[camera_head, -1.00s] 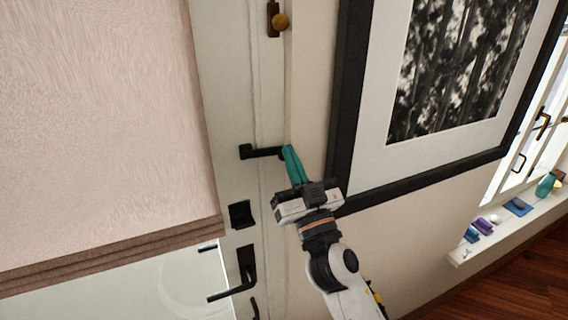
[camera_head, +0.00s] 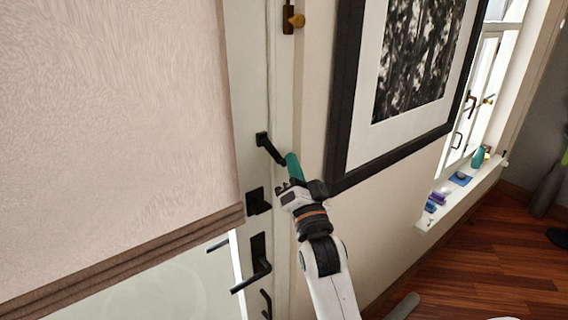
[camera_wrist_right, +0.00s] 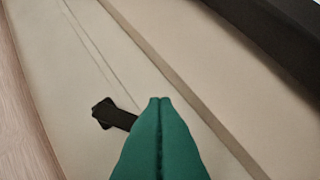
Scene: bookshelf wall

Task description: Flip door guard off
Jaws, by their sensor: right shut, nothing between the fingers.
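The door guard (camera_head: 269,147) is a black bar on the pale door's edge. It slants down to the right from its mount, and its free end meets the teal fingertips. My right gripper (camera_head: 291,157) is shut and empty, its fingertips touching or very near that end; I cannot tell which. In the right wrist view, the guard's black mount and part of its bar (camera_wrist_right: 115,115) show left of the closed teal fingers (camera_wrist_right: 160,101), which hide the rest of the bar. My left gripper is not in view.
Below the guard are a black lock plate (camera_head: 257,201) and a black door handle (camera_head: 254,277). A brass-knobbed latch (camera_head: 296,20) is above. A black-framed picture (camera_head: 347,90) hangs close on the right. A pinkish blind (camera_head: 120,110) covers the door's upper glass.

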